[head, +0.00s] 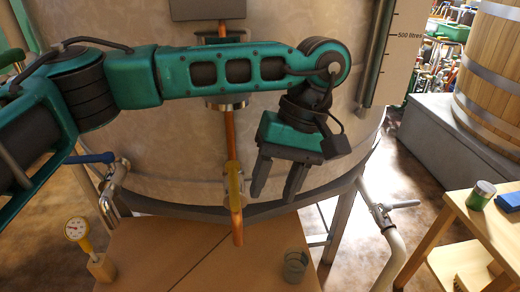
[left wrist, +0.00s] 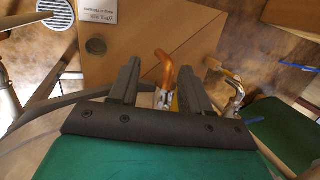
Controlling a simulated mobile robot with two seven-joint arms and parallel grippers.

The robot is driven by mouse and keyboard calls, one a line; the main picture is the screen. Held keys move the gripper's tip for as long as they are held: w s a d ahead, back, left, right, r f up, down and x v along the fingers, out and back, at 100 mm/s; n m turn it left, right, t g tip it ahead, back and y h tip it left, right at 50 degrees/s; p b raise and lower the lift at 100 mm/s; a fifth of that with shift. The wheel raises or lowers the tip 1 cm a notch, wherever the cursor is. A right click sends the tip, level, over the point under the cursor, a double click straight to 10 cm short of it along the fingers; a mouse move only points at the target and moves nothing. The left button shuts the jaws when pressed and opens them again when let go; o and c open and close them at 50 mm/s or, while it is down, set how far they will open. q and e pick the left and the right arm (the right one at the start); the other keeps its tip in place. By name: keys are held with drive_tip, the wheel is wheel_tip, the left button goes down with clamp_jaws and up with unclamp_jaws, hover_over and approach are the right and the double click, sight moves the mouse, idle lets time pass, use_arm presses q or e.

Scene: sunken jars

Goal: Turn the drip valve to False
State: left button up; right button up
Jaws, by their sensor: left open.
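A copper pipe (head: 238,228) runs down the front of the big pale tank and ends in a spout above the wooden stand. A yellow lever (head: 234,182), which looks like the drip valve's handle, lies upright along the pipe. My left gripper (head: 275,191) is open and empty, pointing down just right of the lever and apart from it in the head view. In the left wrist view the copper spout (left wrist: 164,68) shows between the open fingers, with a bit of yellow near the right finger. The fingers partly hide the valve there. My right gripper is in neither view.
A blue-handled valve (head: 92,158) and a grey-handled valve (head: 400,204) flank the tank. A wooden table (head: 490,222) is at right.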

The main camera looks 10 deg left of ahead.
sight(237, 189)
use_arm(q)
drive_tip(key=w+a+r+t+y, duration=0.1)
drive_tip(key=w+a+r+y, duration=0.1)
drive_tip(key=w+a+r, duration=0.1)
drive_tip(key=b+x, duration=0.6)
drive_tip(key=shift+a+f, duration=0.3)
drive_tip(key=shift+r, duration=0.3)
drive_tip(key=shift+b+x, duration=0.3)
drive_tip(key=shift+x, duration=0.65)
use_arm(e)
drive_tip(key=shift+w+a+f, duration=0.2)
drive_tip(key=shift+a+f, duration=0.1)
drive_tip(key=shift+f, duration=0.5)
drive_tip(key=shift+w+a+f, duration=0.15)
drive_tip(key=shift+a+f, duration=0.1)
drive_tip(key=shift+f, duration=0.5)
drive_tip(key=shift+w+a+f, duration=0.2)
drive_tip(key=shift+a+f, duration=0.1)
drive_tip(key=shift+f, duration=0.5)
use_arm(q)
drive_tip(key=shift+c, duration=0.2)
